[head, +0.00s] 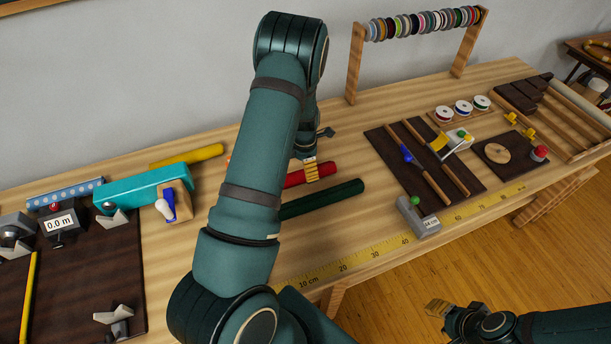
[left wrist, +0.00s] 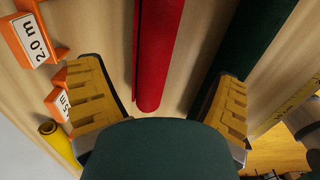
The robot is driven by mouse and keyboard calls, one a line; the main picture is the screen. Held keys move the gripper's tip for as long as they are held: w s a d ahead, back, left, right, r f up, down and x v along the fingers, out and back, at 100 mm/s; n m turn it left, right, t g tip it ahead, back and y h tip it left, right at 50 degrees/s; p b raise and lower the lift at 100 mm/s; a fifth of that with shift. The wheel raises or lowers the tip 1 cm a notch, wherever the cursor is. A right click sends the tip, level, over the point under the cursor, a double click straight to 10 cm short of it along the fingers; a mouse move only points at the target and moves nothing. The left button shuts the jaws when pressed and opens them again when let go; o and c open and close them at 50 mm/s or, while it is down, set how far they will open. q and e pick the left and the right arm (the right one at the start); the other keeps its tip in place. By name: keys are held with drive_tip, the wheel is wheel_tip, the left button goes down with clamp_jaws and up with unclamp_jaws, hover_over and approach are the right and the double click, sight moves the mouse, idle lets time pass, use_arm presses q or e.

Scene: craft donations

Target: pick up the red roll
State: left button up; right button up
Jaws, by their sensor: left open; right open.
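The red roll (head: 294,179) lies on the wooden table beside a dark green roll (head: 335,196); my left arm hides part of it in the head view. In the left wrist view the red roll (left wrist: 157,45) ends between the two spread yellow-padded fingers of my left gripper (left wrist: 162,108), with gaps on both sides. In the head view my left gripper (head: 314,158) is open over the roll, partly hidden. My right gripper (head: 448,312) is open and empty, low at the bottom right, off the table.
The green roll (left wrist: 245,45) lies close by the right finger in the left wrist view. Orange stands, one marked 2.0 m (left wrist: 36,42), and a yellow roll (left wrist: 58,140) are on the left. A yellow measuring strip (head: 370,257) runs along the front edge. A dark board (head: 385,146) with tools lies rightward.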

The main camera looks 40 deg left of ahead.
use_arm(q)
drive_tip(key=shift+w+a+f, duration=0.1)
drive_tip(key=shift+w+f, duration=0.1)
drive_tip(key=shift+f, duration=1.25)
drive_tip(key=shift+w+a+f, duration=0.1)
drive_tip(key=shift+w+f, duration=0.1)
drive_tip(key=shift+f, duration=1.2)
drive_tip(key=shift+c, duration=0.4)
drive_tip(key=c, duration=1.3)
